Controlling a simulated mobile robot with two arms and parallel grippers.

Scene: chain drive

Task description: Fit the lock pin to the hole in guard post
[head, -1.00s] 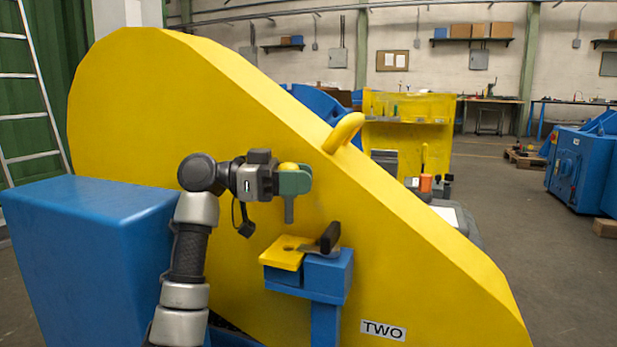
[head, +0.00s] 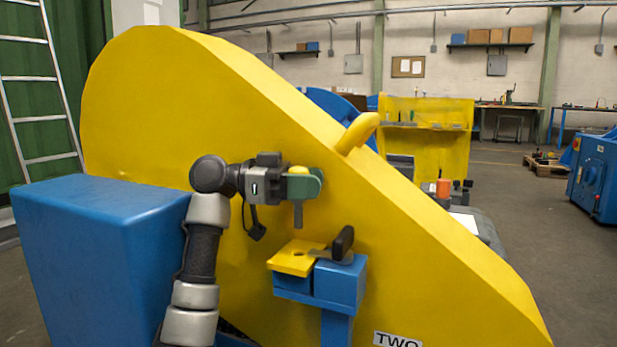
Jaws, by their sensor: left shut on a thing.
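My left gripper (head: 302,186) is shut on the lock pin, whose grey shank (head: 298,214) hangs straight down below the fingers. A yellow knob (head: 299,170) shows at the top between the fingers. The guard post (head: 335,322) is blue and stands below, with blue blocks at its top. A yellow plate (head: 290,262) on it has a small dark hole (head: 299,253). The pin is above the plate, apart from it, roughly over the hole. My right gripper is not in view.
A dark-handled latch (head: 343,243) sits on the post beside the plate. The large yellow guard (head: 180,110) rises close behind my gripper, with a yellow handle (head: 357,133) on its edge. A blue box (head: 90,260) stands at the left.

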